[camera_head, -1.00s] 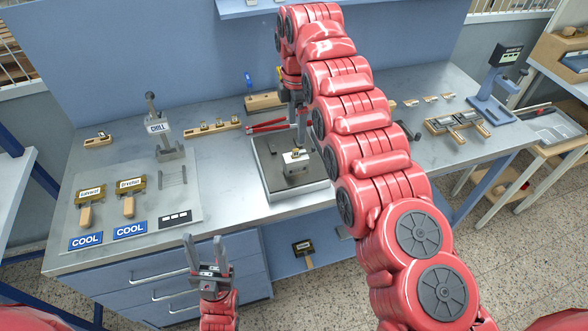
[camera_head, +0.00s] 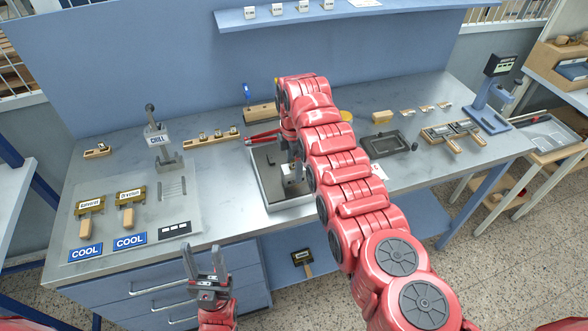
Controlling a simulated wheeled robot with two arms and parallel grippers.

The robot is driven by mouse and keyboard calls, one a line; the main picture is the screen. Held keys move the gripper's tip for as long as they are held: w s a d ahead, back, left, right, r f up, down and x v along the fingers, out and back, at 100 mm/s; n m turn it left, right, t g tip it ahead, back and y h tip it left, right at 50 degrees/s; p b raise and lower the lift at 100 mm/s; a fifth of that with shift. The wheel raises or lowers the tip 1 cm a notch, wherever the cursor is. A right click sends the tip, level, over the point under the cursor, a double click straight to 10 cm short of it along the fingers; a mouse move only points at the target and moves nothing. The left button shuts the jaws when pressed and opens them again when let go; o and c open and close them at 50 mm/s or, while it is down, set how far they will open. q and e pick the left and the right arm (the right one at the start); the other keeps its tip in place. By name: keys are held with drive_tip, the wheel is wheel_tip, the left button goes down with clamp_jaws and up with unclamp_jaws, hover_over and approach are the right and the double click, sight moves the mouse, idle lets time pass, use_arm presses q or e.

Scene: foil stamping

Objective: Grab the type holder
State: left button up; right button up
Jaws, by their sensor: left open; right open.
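Two type holders with brass heads and wooden handles lie on the pale mat at the bench's left: a left one (camera_head: 90,203) and a right one (camera_head: 130,196), each with a word on its head. Other similar handled holders (camera_head: 452,131) lie at the right of the bench. One more dark-headed holder (camera_head: 302,257) is on the lower shelf. My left gripper (camera_head: 205,262) is open and empty before the drawers.
A rack of small pieces (camera_head: 212,138) and a dark tray (camera_head: 388,144) lie on the bench. A blue-grey scale-like device (camera_head: 490,100) stands far right.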

drive_tip(key=shift+f, duration=1.1)
clamp_jaws()
